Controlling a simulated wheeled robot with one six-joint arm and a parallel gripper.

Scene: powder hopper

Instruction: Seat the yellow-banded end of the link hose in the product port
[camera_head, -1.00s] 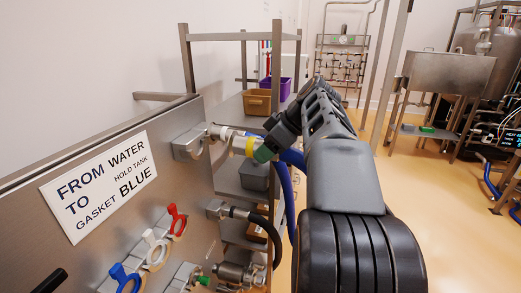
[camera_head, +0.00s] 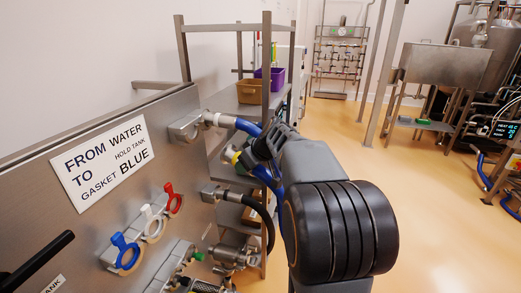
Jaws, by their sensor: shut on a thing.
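My gripper (camera_head: 256,157) is shut on the link hose near its yellow-banded end (camera_head: 232,156). The yellow band and a pale tip stick out to the left of the jaws, toward the steel panel and apart from it. The blue hose (camera_head: 247,127) runs from a pale end fitting (camera_head: 222,120) at the upper bracket (camera_head: 185,128) to behind my gripper. A blue length also hangs below my gripper (camera_head: 267,178). I cannot tell which fitting is the product port.
A black hose (camera_head: 262,214) leaves a steel fitting (camera_head: 212,193) just below my gripper. Another steel fitting (camera_head: 232,256) sits lower. Red, white and blue gaskets (camera_head: 152,222) hang on the panel under a sign (camera_head: 103,162). A shelf rack (camera_head: 268,60) stands behind. Open floor lies to the right.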

